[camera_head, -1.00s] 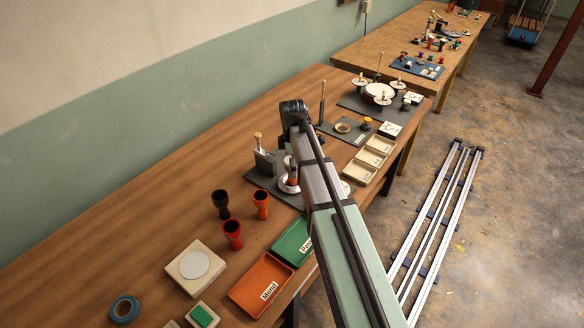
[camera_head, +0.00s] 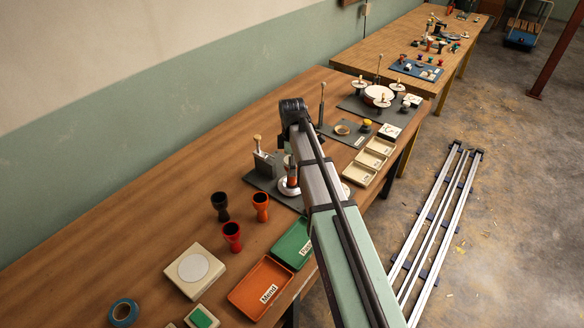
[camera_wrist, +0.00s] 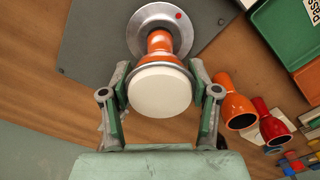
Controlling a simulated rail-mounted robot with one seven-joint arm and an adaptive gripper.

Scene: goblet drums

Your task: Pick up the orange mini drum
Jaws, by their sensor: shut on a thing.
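An orange mini drum (camera_wrist: 160,72) with a white round head (camera_wrist: 160,92) is between the fingers of my gripper (camera_wrist: 160,98) in the wrist view. My gripper is shut on it, one finger on each side near the head. The drum's narrow end points at a round metal disc (camera_wrist: 178,38) with a red dot. I cannot tell whether the drum touches the disc or is just above it. In the head view my arm hides most of the gripper and the held drum, above the grey plate on the near table.
A second orange drum (camera_head: 261,206), a red drum (camera_head: 232,236) and a black drum (camera_head: 220,206) stand nearby. Orange (camera_head: 252,303) and green (camera_head: 286,249) trays lie along the front edge. A grey block with a handle (camera_head: 264,163) stands left of my gripper.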

